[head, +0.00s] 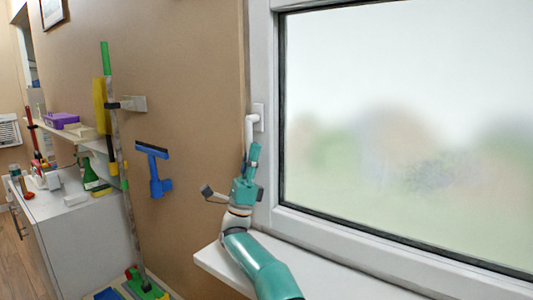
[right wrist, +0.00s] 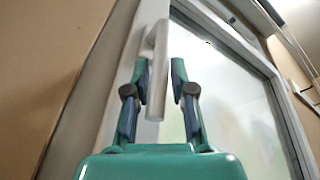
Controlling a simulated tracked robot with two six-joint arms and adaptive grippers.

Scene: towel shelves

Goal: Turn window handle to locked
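The white window handle (head: 251,128) sits on the left side of the window frame, with its lever hanging down. In the right wrist view the handle (right wrist: 158,72) runs down between my fingers. My right gripper (head: 251,160) is at the lower part of the lever. In the wrist view the right gripper (right wrist: 160,75) is open, with one finger on each side of the lever. A gap shows on the right side; whether the left finger touches the lever I cannot tell. In the head view the lever's lower end is hidden by the gripper. My left gripper is not in view.
A white window sill (head: 315,278) lies below the window (head: 400,120), under my right arm. A blue squeegee (head: 154,170) hangs on the wall to the left. A white cabinet (head: 85,215) with bottles stands farther left, beside long-handled tools (head: 117,150).

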